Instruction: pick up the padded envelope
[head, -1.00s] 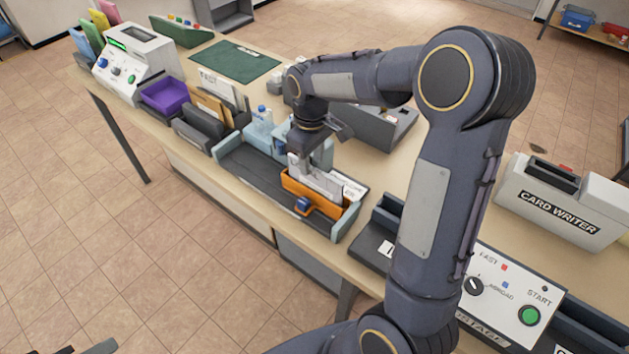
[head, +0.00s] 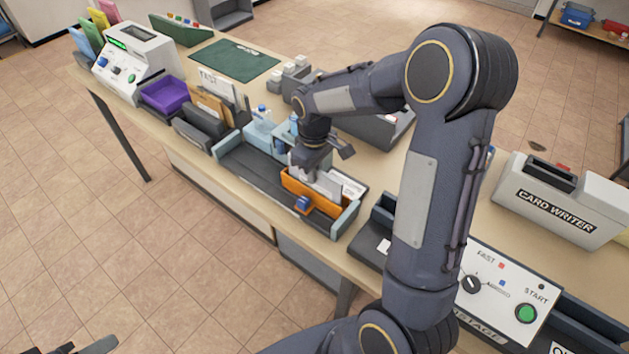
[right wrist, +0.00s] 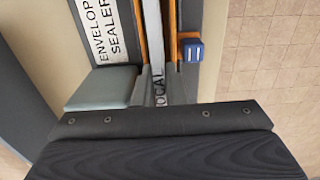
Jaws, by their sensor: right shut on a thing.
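A pale, thin envelope (head: 327,186) stands on edge in the orange slot of the envelope sealer (head: 325,206). I take it for the padded envelope, though only part of it shows. My right gripper (head: 303,173) is shut on its upper part, over the sealer. In the right wrist view the envelope's pale edge (right wrist: 153,38) runs between the sealer's orange walls (right wrist: 139,30), with the word LOCAL near the jaws. Dark parts of what looks like my left gripper (head: 92,347) show at the bottom left, too cut off to judge.
The sealer sits in a grey tray (head: 240,160). Blue bottles (head: 262,128) stand just behind. A purple bin (head: 165,95) and a file rack are to the left. The card writer (head: 560,200) and postage machine (head: 500,285) are to the right. A green mat (head: 235,60) lies clear.

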